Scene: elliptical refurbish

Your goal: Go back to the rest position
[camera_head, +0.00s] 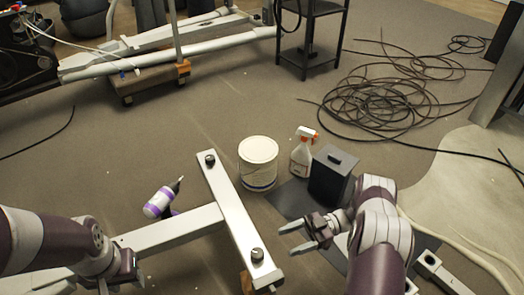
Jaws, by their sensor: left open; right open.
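My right gripper (292,238) reaches in from the lower right and points left. Its two fingers are apart with nothing between them, just right of the white beam's crossbar (232,212). My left gripper (122,276) is low at the left, beside the long white beam (170,232). It is open, but its fingertips are hard to make out, and I see nothing held there. Both grippers appear apart from the loose objects.
A white and purple drill-like tool (160,203) lies behind the long beam. A white bucket (258,162), a spray bottle (303,152) and a dark box (330,176) stand right of the crossbar. Tangled black cable (380,105) covers floor at the upper right.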

